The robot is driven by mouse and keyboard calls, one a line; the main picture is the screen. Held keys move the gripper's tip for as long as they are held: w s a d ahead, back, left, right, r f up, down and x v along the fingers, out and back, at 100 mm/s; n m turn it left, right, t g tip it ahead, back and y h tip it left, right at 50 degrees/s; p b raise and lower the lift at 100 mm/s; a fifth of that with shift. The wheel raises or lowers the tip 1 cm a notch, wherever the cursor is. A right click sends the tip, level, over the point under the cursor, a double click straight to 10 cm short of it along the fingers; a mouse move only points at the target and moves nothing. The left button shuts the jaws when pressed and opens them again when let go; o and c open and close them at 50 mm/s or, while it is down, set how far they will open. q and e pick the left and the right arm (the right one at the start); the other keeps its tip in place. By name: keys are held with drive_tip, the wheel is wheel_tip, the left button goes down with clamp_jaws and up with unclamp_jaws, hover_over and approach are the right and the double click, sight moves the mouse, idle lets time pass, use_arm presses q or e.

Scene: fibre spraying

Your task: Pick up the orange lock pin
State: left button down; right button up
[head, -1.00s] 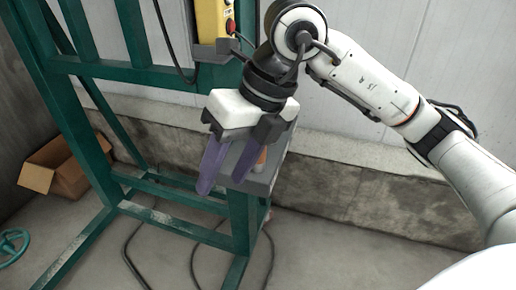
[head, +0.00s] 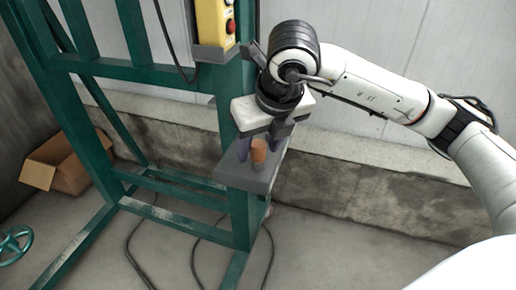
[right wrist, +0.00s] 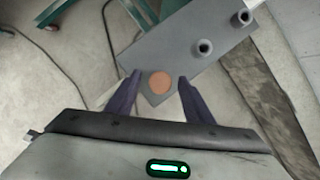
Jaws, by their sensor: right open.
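The orange lock pin (head: 259,157) stands upright on a small grey shelf (head: 232,173) fixed to the green frame. In the right wrist view the pin (right wrist: 159,83) shows from above as a round orange-brown top near the end of the grey plate (right wrist: 178,40). My right gripper (right wrist: 158,81) is open, with one purple finger on each side of the pin and a gap to both. My left gripper is not in view.
Two grey sockets (right wrist: 204,46) rise from the plate beside the pin. The green frame (head: 240,210) stands close by, with a yellow control box (head: 212,22) above. A cardboard box (head: 65,165) and a green handwheel (head: 14,244) lie left. Cables cross the floor.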

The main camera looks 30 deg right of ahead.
drive_tip(key=shift+x, duration=0.75)
drive_tip(key=c, duration=1.1)
